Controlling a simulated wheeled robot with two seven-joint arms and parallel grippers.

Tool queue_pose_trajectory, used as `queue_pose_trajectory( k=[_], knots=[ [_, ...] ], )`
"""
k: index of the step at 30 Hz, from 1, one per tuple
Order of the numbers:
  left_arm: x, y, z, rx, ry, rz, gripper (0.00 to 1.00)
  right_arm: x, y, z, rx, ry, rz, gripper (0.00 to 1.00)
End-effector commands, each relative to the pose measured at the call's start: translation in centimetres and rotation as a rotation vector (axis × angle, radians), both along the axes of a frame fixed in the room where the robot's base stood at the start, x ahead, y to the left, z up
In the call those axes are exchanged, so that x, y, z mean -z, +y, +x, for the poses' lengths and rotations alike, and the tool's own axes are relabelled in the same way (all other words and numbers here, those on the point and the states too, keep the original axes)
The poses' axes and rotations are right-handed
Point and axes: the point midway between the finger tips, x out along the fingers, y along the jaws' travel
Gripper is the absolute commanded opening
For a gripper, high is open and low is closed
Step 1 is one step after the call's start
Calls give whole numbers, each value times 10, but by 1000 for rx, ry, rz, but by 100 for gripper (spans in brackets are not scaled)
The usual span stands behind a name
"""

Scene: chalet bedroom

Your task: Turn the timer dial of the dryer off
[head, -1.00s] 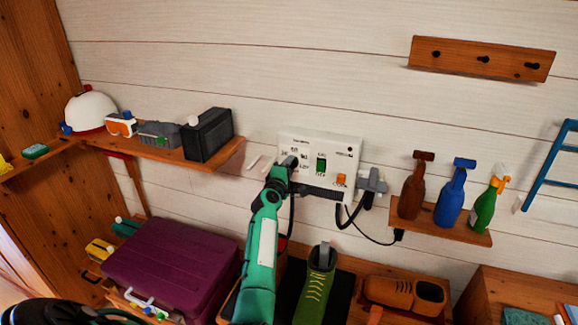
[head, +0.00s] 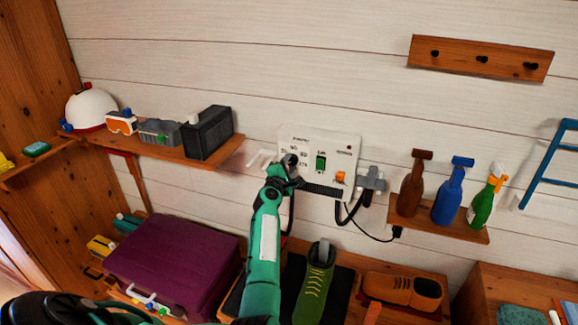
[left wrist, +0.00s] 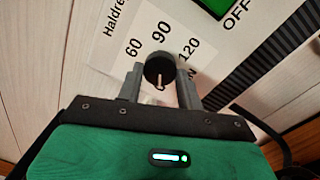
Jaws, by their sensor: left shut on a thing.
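The dryer's white control panel (head: 347,158) is on the plank wall in the head view. It carries a green switch (head: 320,162) and an orange part (head: 340,177). The black timer dial (left wrist: 152,64) shows in the left wrist view, below the printed 60, 90 and 120. A pale mark on it points toward the bottom of that picture. My left gripper (head: 288,166) is at the panel's left side, shut on the dial, with one finger on each side in the left wrist view (left wrist: 160,76). My right gripper is not in view.
A grey plug (head: 371,180) with black cables is right of the panel. A shelf (head: 440,226) with bottles stands farther right. A shelf with a black box (head: 207,133) is to the left.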

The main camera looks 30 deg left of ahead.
Motion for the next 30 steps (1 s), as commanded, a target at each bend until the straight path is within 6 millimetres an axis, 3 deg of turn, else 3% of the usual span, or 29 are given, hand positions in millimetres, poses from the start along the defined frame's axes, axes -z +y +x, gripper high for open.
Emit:
queue_pose_trajectory(
  k=[4,5,7,8,20,30],
  knots=[
    [1,1,0,-1,1,1,14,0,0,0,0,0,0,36],
    [1,1,0,-1,1,1,43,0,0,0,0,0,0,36],
    [1,0,0,-1,1,1,56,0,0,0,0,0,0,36],
    [1,0,0,-1,1,1,59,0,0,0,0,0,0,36],
    [0,-2,-7,-1,2,2,59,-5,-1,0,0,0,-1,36],
    [1,-16,-61,0,4,2,59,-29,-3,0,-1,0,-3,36]
  ],
)
